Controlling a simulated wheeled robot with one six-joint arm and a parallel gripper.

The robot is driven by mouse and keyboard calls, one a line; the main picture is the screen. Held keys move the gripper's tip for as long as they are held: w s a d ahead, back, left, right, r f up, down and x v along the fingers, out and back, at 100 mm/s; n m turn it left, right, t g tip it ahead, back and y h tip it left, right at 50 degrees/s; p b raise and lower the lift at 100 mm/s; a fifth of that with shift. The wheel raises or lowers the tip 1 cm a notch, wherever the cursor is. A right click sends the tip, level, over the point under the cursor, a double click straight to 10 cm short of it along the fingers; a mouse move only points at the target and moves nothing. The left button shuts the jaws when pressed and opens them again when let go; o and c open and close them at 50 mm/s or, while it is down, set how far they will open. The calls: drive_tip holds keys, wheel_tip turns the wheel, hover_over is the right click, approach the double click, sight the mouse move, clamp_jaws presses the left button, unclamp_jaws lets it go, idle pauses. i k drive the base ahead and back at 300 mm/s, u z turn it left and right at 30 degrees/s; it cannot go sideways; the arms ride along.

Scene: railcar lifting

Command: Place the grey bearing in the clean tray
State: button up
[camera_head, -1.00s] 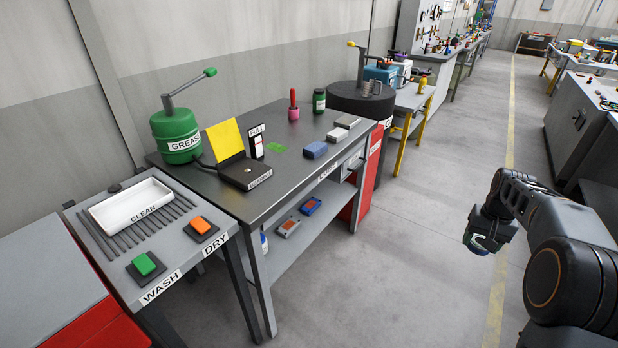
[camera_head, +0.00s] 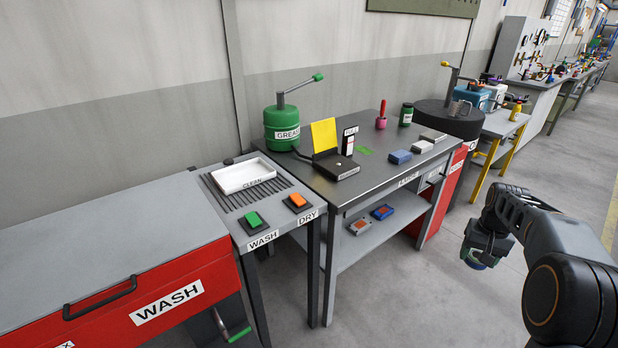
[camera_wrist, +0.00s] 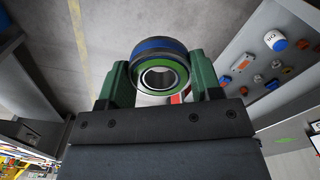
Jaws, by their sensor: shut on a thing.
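My gripper (camera_head: 480,254) is shut on a bearing, held in the air over the floor at the right of the head view. In the wrist view the bearing (camera_wrist: 159,60) sits between both green jaws. It is a ring with a green face, a metallic inner ring, a blue band and a dark rim. No plain grey bearing is clear in view. The clean tray (camera_head: 243,175) is white, shallow and empty, marked CLEAN. It lies on the ribbed drain table at the left, well apart from my gripper.
Green (camera_head: 254,220) and orange (camera_head: 297,200) buttons stand in front of the tray. The red wash cabinet (camera_head: 165,300) is at the left. The dark workbench (camera_head: 370,185) holds a green grease drum (camera_head: 282,128), a yellow-flapped device and several blocks. Open floor lies ahead of the benches.

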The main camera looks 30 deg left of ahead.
sight(244, 175)
drive_tip(key=u, duration=1.75)
